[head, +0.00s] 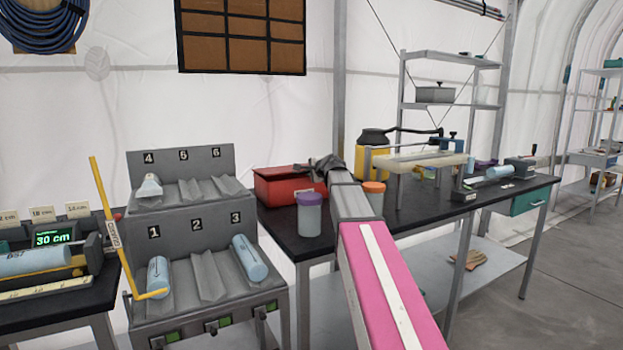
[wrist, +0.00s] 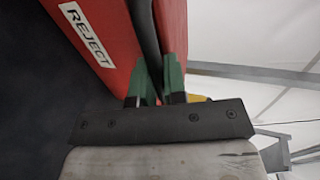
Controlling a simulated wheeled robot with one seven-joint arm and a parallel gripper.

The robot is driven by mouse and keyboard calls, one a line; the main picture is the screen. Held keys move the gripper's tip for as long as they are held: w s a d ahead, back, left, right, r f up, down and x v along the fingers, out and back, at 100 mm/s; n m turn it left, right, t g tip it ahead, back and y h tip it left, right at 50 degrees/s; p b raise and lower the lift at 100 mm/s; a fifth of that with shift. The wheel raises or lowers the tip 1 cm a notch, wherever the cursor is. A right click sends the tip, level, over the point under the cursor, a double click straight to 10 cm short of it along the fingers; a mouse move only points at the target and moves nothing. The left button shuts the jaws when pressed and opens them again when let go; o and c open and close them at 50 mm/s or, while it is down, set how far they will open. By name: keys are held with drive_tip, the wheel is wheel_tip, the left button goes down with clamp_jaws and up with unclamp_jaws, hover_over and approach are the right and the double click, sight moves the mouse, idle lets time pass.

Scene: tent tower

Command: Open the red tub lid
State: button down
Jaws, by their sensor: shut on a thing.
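The red tub (head: 285,190) stands on the dark bench, with its red lid (head: 287,170) lying on top and looking shut. In the wrist view the tub's red wall (wrist: 112,22) carries a white REJECT label, and the red lid (wrist: 172,28) runs beside it past a dark strip. My gripper (head: 325,163) is at the tub's right end, partly covering it. Its green fingers (wrist: 159,80) straddle the dark strip at the lid's edge and are closed on the lid there. The exact contact is hidden between the fingers.
A purple-capped jar (head: 309,215) stands in front of the tub, and an orange-capped jar (head: 375,197) is right of my arm. A yellow container (head: 372,160) is behind on the right. A grey numbered rack (head: 200,240) stands at left. Space above the tub looks clear.

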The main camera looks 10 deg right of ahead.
drive_tip(key=w+a+r+g+h, duration=0.1)
drive_tip(key=w+r+g, duration=0.3)
drive_tip(key=r, duration=0.4)
drive_tip(key=w+a+r+g+h, duration=0.15)
drive_tip(key=w+r+g, duration=0.25)
drive_tip(key=r, duration=0.4)
drive_tip(key=w+a+r, duration=0.2)
drive_tip(key=w+a, duration=0.1)
drive_tip(key=w, duration=0.6)
drive_tip(key=w+a+r, duration=0.2)
drive_tip(key=w+a, duration=0.1)
drive_tip(key=w, duration=0.6)
drive_tip(key=shift+w+r+g, duration=0.3)
drive_tip(key=shift+r+g, duration=0.05)
drive_tip(key=shift+g, duration=0.05)
drive_tip(key=shift+a, duration=0.1)
drive_tip(key=c, duration=1.2)
unclamp_jaws()
